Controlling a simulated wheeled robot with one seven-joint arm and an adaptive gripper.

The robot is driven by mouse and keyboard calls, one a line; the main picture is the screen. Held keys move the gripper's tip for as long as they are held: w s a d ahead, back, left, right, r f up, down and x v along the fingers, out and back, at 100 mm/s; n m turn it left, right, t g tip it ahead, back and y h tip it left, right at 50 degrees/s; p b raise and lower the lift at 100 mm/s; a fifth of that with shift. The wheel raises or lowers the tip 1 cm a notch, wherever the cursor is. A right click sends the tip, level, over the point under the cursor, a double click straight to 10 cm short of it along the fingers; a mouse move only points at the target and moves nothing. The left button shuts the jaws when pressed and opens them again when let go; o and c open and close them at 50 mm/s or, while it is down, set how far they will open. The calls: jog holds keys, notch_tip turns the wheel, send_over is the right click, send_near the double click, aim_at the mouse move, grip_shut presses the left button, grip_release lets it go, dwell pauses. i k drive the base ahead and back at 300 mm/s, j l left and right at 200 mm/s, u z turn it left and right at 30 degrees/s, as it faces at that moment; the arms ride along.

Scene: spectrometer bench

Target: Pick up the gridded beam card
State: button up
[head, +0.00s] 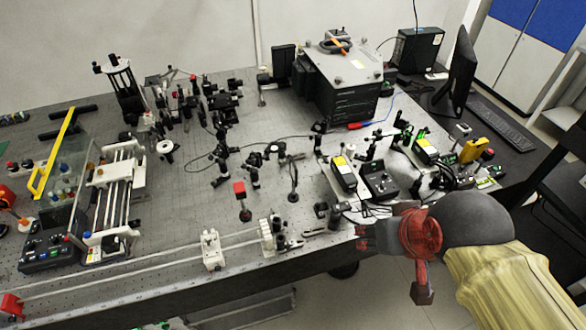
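I cannot make out the gridded beam card with certainty. My gripper (363,237) is at the front right edge of the optical bench (330,260), with its fingers toward the left. It is close to the cables and small parts on the bench edge. Its fingertips are small and dark, so I cannot tell whether they are open or shut. A small flat item (314,232) lies on the bench to the left of my gripper, too small to identify. A small pale and green item (487,183) lies at the right end, also unclear.
Black boxes with yellow labels (343,173) and a black control box (379,181) stand behind my gripper. A large dark instrument (340,85) stands at the back. Posts and optics crowd the middle. A monitor (456,75) and keyboard (501,122) are at the right.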

aim_at(293, 197)
jog(key=i+j+z, duration=0.25)
jog(key=j, duration=0.15)
jog(key=j+z, duration=0.2)
jog(key=j, duration=0.15)
jog(key=i+j+z, duration=0.1)
jog(key=j+z, duration=0.15)
jog(key=j, duration=0.2)
